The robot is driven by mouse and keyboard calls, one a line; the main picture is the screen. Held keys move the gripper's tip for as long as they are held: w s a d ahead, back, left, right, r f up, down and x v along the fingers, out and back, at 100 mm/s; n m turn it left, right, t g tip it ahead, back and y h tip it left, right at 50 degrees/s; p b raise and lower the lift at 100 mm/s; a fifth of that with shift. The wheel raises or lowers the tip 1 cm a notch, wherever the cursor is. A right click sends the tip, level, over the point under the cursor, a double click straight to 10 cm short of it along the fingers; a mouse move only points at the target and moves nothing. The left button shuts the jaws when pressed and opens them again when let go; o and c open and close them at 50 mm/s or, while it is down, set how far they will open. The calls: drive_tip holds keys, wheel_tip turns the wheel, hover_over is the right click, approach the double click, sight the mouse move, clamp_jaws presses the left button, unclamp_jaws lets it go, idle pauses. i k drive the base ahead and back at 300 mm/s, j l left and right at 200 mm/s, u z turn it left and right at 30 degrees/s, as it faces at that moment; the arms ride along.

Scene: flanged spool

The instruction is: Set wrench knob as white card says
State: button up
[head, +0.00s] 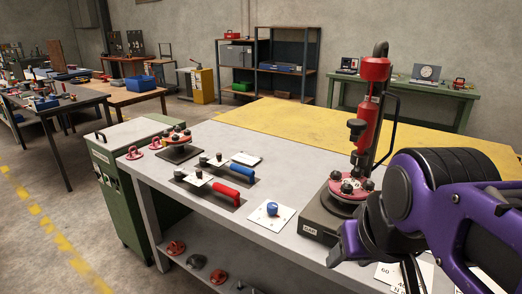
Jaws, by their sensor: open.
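A blue knob (271,208) stands on a white square plate (283,222) near the front of the grey bench. A red-handled wrench (225,193) and a blue-handled wrench (242,171) lie on dark mats to its left, with small dark parts on their heads. A white card (384,271) reading "60" lies at the bench's front right; my arm hides part of it, and the rest of its text is not readable. My gripper (376,258) is open at the lower right, right of the blue knob and apart from it. Its fingers are partly hidden.
A red press (367,125) with a red flanged spool (349,188) stands on a dark labelled base close to my arm.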

sight(198, 172)
drive_tip(key=i+j+z, duration=0.25)
drive_tip(key=j+z, duration=0.25)
drive_tip(key=j, duration=0.25)
drive_tip(key=i+j, duration=0.1)
drive_tip(key=j, duration=0.3)
drive_tip(key=i+j+z, duration=0.15)
drive_tip(key=j, duration=0.25)
drive_tip(key=i+j, duration=0.1)
drive_tip(key=j, duration=1)
drive_tip(key=u, duration=0.3)
drive_tip(key=i+j+z, duration=0.25)
drive_tip(key=k+j, duration=0.1)
